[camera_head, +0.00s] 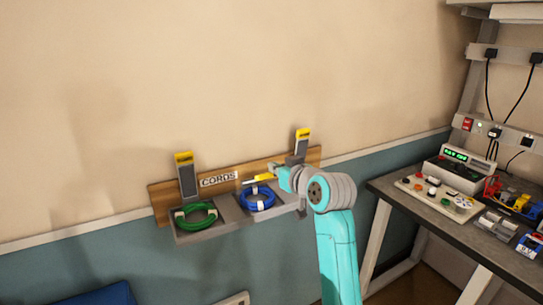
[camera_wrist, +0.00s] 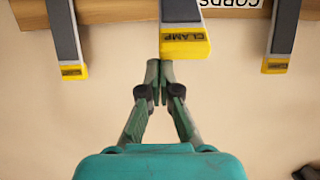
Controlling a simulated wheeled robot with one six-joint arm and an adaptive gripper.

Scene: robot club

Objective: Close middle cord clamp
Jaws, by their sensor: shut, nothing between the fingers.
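The middle cord clamp (camera_head: 258,179) shows a yellow end above the blue cord coil (camera_head: 257,199) in the head view. It is tilted down and out from the board, lower than the two upright side clamps. In the wrist view the middle clamp (camera_wrist: 185,42) looks larger and nearer than the others, its yellow end marked CLAMP. My gripper (camera_head: 277,171) is beside the middle clamp; in the wrist view its fingertips (camera_wrist: 159,68) are together and empty, at the lower left edge of the yellow end. Whether they touch it is unclear.
The left clamp (camera_head: 187,178) stands upright over a green coil (camera_head: 197,216). The right clamp (camera_head: 301,143) is also upright; my arm hides the tray area below it. All are on a wooden board (camera_head: 161,200) on the wall. A workbench (camera_head: 400,207) with electronics stands at right.

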